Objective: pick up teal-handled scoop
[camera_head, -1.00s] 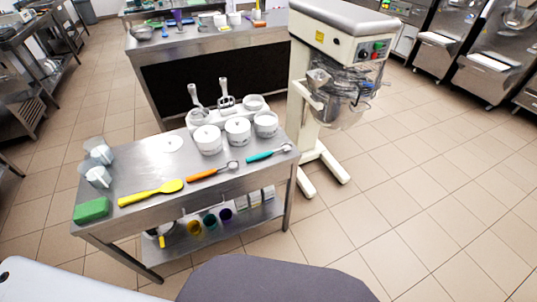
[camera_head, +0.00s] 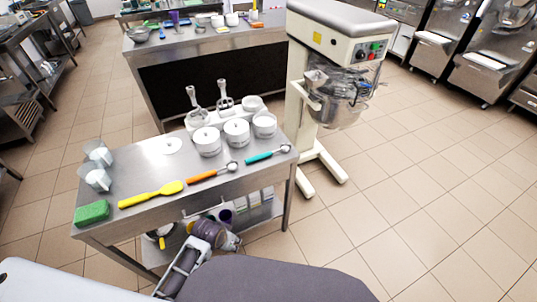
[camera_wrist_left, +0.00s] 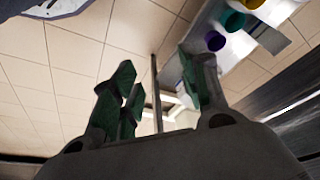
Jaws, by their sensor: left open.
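The teal-handled scoop (camera_head: 266,155) lies on the steel table (camera_head: 140,170), near its right end, with its metal bowl toward the right. My left gripper (camera_head: 234,242) is low in front of the table, beside the lower shelf and well below the scoop. In the left wrist view the left gripper (camera_wrist_left: 160,88) has its dark green-padded fingers apart with nothing between them. The scoop is not in the wrist view. My right gripper is not in view.
An orange-handled scoop (camera_head: 212,172), yellow spatula (camera_head: 150,194) and green sponge (camera_head: 92,212) lie left of the scoop. White tubs (camera_head: 236,133) stand behind. A mixer (camera_head: 333,85) stands beyond the table. The tabletop overhangs my gripper's area; floor at right is clear.

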